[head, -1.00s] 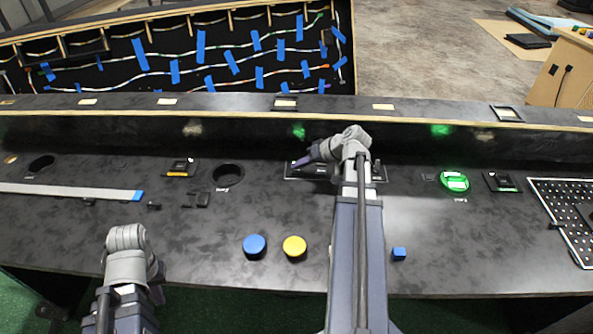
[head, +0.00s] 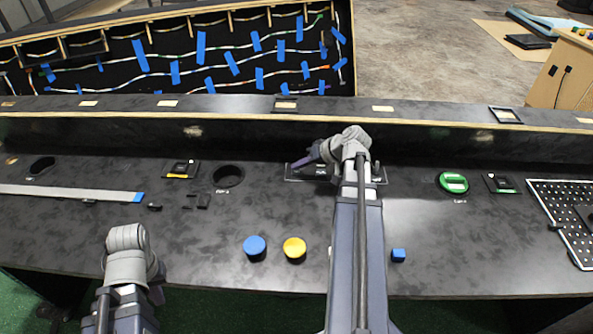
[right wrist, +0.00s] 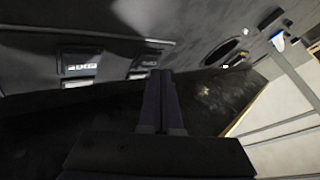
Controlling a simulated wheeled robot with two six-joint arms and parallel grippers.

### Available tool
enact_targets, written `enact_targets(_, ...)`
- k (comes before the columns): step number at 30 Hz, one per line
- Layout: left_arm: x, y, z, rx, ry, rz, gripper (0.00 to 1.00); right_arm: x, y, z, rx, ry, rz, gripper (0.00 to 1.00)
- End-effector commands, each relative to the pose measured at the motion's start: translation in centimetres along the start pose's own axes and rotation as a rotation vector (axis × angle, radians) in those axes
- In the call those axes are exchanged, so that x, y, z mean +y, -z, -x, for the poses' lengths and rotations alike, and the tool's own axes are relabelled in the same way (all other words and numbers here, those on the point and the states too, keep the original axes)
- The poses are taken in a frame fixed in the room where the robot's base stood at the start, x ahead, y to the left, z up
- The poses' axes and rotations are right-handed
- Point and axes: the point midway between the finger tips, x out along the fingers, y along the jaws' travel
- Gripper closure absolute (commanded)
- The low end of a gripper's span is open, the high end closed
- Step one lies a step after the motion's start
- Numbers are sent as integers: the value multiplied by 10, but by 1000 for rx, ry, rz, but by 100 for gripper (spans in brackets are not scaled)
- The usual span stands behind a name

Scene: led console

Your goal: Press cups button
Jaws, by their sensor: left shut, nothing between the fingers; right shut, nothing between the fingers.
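A dark button panel (head: 293,176) lies on the console, partly covered by my right arm in the head view. In the right wrist view two small framed buttons with pale labels show, the nearer one (right wrist: 80,68) and another (right wrist: 146,61); I cannot read which is the cups button. My right gripper (head: 300,164) is shut and empty, low over the panel; its fingers (right wrist: 159,80) point toward the second button in the right wrist view. I cannot tell whether they touch. My left gripper (head: 157,295) is shut and empty at the front edge, its fingers mostly hidden.
A blue knob (head: 255,245), a yellow knob (head: 294,248) and a small blue cube (head: 398,254) sit near the front. A round hole (head: 228,176) is left of the panel. A green disc (head: 453,182) and a perforated board (head: 565,215) are at right.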

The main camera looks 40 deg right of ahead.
Motion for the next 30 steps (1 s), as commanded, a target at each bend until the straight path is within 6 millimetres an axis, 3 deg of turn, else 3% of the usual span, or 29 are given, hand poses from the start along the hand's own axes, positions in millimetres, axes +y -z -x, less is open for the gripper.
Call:
enact_targets(21, -6, -4, 60, 0, 0, 1, 100, -31, 31, 42, 0, 0, 0, 100)
enact_targets(30, -6, -4, 59, 0, 0, 1, 100, -30, 30, 42, 0, 0, 0, 100)
